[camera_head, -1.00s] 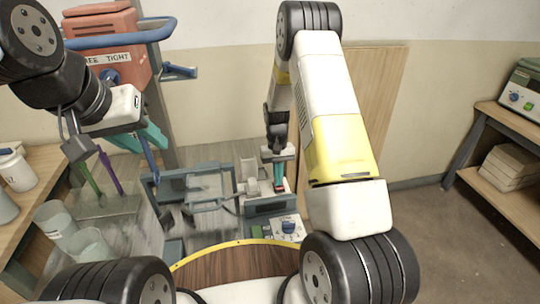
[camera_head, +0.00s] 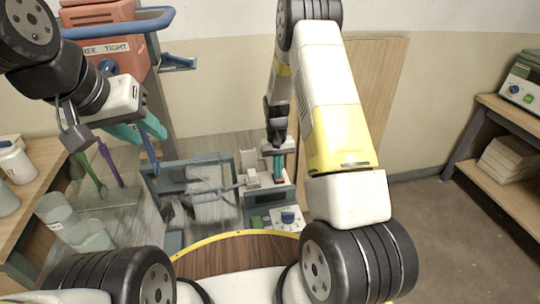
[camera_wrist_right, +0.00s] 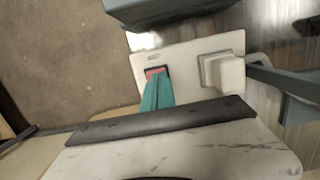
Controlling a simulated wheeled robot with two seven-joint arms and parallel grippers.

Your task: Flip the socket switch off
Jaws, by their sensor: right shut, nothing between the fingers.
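The white socket plate (camera_wrist_right: 188,62) fills the middle of the right wrist view, with a red rocker switch (camera_wrist_right: 154,71) on its left and a white plug (camera_wrist_right: 222,72) on its right. My right gripper (camera_wrist_right: 157,92) is shut and empty, its teal fingertips at the lower edge of the red switch. They seem to touch it and hide part of it, so the switch position is unclear. The right gripper (camera_head: 279,174) also covers the switch in the head view. My left gripper (camera_head: 140,130) hangs at the left above the stirrers; its finger gap is unclear.
A green and purple stirrer (camera_head: 107,165) stand in a clear container beside translucent cups (camera_head: 72,224). A blue-grey frame (camera_head: 195,175) lies left of the socket. A dial panel (camera_head: 287,217) is in front of it. The floor at right is open.

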